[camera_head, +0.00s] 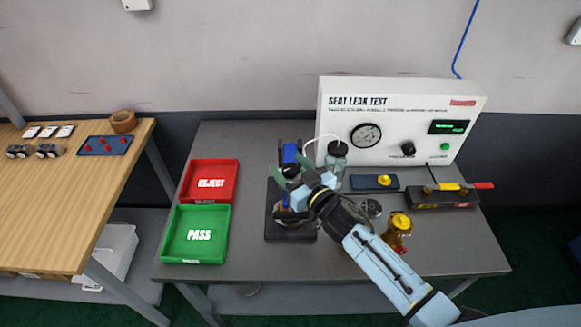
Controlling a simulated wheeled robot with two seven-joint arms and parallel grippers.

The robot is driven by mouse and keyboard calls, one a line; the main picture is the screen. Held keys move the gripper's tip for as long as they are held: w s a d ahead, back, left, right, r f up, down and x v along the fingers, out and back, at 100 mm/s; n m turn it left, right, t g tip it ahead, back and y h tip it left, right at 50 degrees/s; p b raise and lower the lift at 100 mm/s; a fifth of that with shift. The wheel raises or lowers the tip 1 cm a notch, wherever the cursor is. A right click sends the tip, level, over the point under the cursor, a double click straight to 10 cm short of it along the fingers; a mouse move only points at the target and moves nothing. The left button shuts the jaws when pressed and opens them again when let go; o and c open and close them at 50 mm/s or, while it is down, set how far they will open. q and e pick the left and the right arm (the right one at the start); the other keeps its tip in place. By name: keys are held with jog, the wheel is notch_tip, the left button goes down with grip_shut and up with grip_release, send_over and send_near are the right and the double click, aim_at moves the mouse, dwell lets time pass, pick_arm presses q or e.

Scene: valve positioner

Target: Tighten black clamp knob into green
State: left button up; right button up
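The black clamp knob (290,170) is at the top of the test fixture, in front of a blue part. My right gripper (291,168) reaches in from the lower right, its greenish fingertips on either side of the knob. I cannot tell whether they touch it. The fixture's black base (279,232) stands on the grey bench, and my gripper and wrist cover much of the fixture. No green mark for the knob can be made out. My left gripper is not in view.
A red reject tray (209,165) and a green pass tray (193,257) lie left of the fixture. The white seat leak test panel (395,104) stands behind. A brass valve (398,228) and a black block (440,203) are to the right. The front bench is mostly clear.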

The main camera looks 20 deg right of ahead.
jog(key=v, duration=1.3)
jog(key=shift+b, duration=0.3)
jog(key=shift+s, duration=0.2)
